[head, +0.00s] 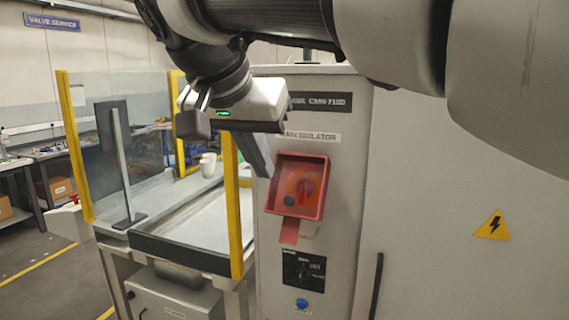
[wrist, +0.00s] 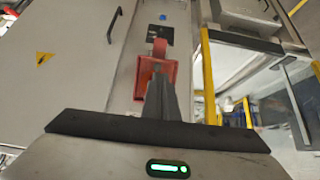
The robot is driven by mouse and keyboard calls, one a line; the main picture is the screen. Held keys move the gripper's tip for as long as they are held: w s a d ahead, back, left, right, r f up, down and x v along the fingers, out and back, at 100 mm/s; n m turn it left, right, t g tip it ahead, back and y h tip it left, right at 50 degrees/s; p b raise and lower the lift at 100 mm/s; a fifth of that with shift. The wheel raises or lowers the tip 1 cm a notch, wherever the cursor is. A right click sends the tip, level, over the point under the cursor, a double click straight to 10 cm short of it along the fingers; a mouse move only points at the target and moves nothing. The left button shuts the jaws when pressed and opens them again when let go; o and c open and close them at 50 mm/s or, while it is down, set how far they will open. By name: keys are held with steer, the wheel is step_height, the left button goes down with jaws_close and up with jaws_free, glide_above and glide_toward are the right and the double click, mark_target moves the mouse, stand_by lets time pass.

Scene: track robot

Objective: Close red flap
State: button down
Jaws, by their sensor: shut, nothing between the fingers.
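A red box-like frame (head: 322,190) is mounted on the grey cabinet front, under the isolator label. Its inside looks red, with a dark round spot. A red tab (head: 289,232) hangs below its lower edge. I cannot tell clearly which part is the flap or how far it stands open. In the wrist view the red frame (wrist: 141,78) lies behind my fingers, with the red tab (wrist: 159,46) beyond it. My gripper (head: 266,170) is shut and empty, its fingers pointing down just left of the frame's upper left corner. In the wrist view my gripper (wrist: 158,76) partly hides the frame; contact is unclear.
Below the red frame are a black switch panel (head: 304,271) and a blue button (head: 302,304). Left of the cabinet stand yellow posts (head: 233,205) with clear panels around a tray bench. A dark door handle (head: 376,285) is at the lower right.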

glide_toward(282, 202)
step_height(282, 202, down, 3)
steer(key=s+d, duration=0.1)
steer(key=d, duration=0.1)
steer(key=shift+w+f, duration=0.4)
steer(key=shift+w, duration=0.15)
steer(key=shift+b, duration=0.3)
steer(key=w+d+f+t+h+b, duration=0.1)
steer(key=w+f+b, duration=0.3)
steer(key=f+b, duration=0.4)
steer(key=shift+w+d+f+t+b, duration=0.25)
steer(key=shift+t+b, duration=0.65)
steer(key=shift+b, duration=2.95)
steer(key=shift+s+d, duration=0.1)
